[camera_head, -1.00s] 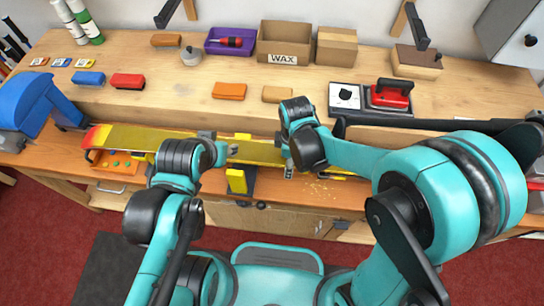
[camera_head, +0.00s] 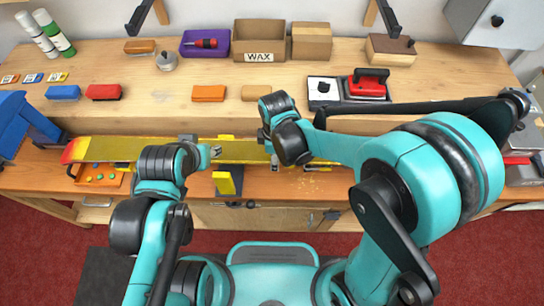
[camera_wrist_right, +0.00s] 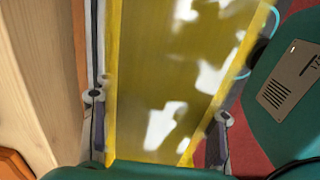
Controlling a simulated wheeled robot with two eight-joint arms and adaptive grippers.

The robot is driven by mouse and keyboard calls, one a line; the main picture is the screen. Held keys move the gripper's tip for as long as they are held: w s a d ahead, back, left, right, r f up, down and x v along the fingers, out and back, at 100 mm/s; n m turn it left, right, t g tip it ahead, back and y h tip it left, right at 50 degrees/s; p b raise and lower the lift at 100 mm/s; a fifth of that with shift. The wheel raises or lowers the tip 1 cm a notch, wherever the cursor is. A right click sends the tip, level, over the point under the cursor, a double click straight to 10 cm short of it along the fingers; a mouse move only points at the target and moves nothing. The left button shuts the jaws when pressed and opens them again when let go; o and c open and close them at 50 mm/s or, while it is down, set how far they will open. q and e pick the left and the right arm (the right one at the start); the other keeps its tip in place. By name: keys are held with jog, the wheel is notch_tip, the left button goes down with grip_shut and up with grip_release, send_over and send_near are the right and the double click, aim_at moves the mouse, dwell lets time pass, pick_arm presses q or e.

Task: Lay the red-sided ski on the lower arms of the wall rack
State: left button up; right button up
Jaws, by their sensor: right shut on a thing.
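The ski (camera_head: 240,151) is long, with a yellow-gold face up and a red-orange tip (camera_head: 73,150) at the left. It lies lengthwise along the front of the bench, over the vises; I cannot tell whether it touches them. My right gripper (camera_head: 274,160) is shut on the ski, with one finger at each long edge in the right wrist view (camera_wrist_right: 157,110). My left gripper (camera_head: 214,152) is at the ski's near edge, its jaws too small to read. The wall rack shows two black arms, left (camera_head: 139,16) and right (camera_head: 387,16), at the top edge.
A yellow-jawed vise (camera_head: 226,182) stands below the ski. An orange tray (camera_head: 98,177) is under its left part. A blue machine (camera_head: 22,128) stands at the far left. The raised shelf carries a WAX box (camera_head: 258,56), a purple bin (camera_head: 204,43) and a red iron (camera_head: 368,83).

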jog(key=shift+r+p, duration=4.4)
jog(key=shift+r, duration=1.75)
notch_tip(320, 180, up, 10)
jog(key=p, duration=0.7)
jog(key=shift+r+p, duration=0.15)
jog(key=shift+p, duration=0.25)
jog(key=shift+w, duration=0.15)
jog(key=w+b, duration=0.1)
jog(key=w, duration=1)
jog(key=shift+w+b, duration=0.3)
jog(key=shift+w, duration=0.1)
